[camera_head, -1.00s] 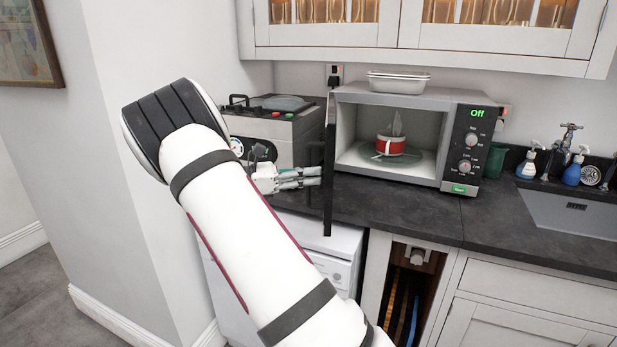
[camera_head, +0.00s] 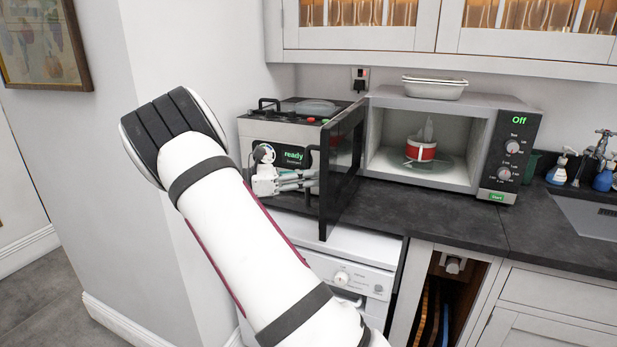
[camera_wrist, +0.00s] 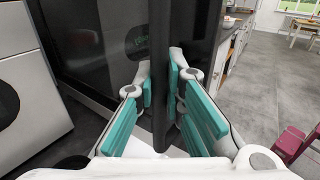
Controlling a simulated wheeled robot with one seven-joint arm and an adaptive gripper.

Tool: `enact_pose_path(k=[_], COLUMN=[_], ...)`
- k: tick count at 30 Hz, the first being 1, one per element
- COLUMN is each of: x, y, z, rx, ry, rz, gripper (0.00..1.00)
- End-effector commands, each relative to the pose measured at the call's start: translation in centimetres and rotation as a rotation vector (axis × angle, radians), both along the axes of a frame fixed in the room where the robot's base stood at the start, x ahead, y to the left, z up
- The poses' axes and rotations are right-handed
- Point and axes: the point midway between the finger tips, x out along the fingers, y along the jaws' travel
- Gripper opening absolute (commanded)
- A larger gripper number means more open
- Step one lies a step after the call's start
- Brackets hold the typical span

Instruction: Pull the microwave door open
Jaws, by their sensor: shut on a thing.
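The microwave (camera_head: 487,148) stands on the dark counter with its display reading "Off". Its door (camera_head: 342,165) is swung wide open on the left side, so the lit inside shows. A red and white mug (camera_head: 421,148) sits on the glass turntable within. My gripper (camera_head: 312,180) is at the door's handle, on the door's outer side. In the wrist view, my gripper (camera_wrist: 160,95) has its teal-padded fingers on both sides of the dark upright handle (camera_wrist: 160,60), shut on it. Part of the handle is hidden behind the fingers in the head view.
A small appliance (camera_head: 285,135) with a "ready" display stands left of the microwave, close behind my gripper. A white dish (camera_head: 434,87) lies on top of the microwave. A sink (camera_head: 590,215) is at right. A white washing machine (camera_head: 345,270) is below the counter.

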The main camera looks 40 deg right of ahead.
Motion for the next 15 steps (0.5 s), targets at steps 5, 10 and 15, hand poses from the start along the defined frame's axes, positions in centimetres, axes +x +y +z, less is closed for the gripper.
enact_pose_path(k=[5,10,15], x=[0.04,0.03,0.05], y=[0.24,0.15,0.13], z=[-0.08,-0.04,-0.03], rx=[0.003,0.001,0.001], ry=[0.001,0.000,0.000], rz=[0.000,0.000,0.000], gripper=[0.24,0.32,0.32])
